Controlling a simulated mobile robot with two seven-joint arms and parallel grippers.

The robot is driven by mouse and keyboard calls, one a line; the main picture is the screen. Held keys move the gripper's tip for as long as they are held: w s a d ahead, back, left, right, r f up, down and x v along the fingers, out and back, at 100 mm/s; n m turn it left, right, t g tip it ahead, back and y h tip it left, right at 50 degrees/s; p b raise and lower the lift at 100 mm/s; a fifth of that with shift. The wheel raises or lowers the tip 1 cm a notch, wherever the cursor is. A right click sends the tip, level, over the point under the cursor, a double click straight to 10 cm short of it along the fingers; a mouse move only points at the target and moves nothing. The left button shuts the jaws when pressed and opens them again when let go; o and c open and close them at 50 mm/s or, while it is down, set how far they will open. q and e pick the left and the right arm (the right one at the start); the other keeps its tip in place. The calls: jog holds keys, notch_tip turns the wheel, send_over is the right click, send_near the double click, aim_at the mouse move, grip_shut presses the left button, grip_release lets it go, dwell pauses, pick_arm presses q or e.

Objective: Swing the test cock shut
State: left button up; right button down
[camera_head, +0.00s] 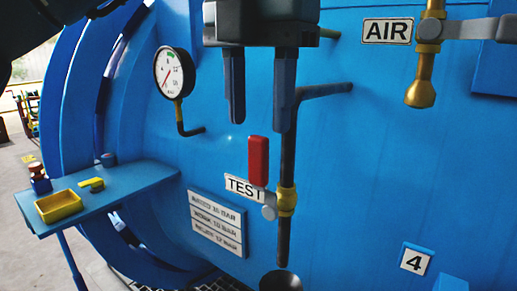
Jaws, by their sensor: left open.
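The test cock has a brass body (286,199) on a dark vertical pipe, with a red lever (258,160) standing upright to its left, roughly parallel to the pipe. A grey pivot (269,212) sits at the lever's lower end. The TEST label (242,189) is partly behind the lever. My left gripper (260,126) points down with its two fingers apart and empty. In the picture its fingertips are just above the lever's top, one on each side; contact is not visible. The right finger overlaps the pipe. My right gripper is not in view.
A round gauge (172,74) is left of the gripper. The AIR label (387,31) and a brass valve (424,62) are at upper right. A dark funnel (281,281) is under the pipe. A blue shelf (137,190) with a yellow tray (60,207) juts out at left.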

aim_at(259, 136)
pick_arm(q)
jog(key=f, duration=0.6)
jog(key=shift+s+f, duration=0.2)
jog(key=shift+s, duration=0.1)
jog(key=shift+c, duration=0.5)
grip_shut()
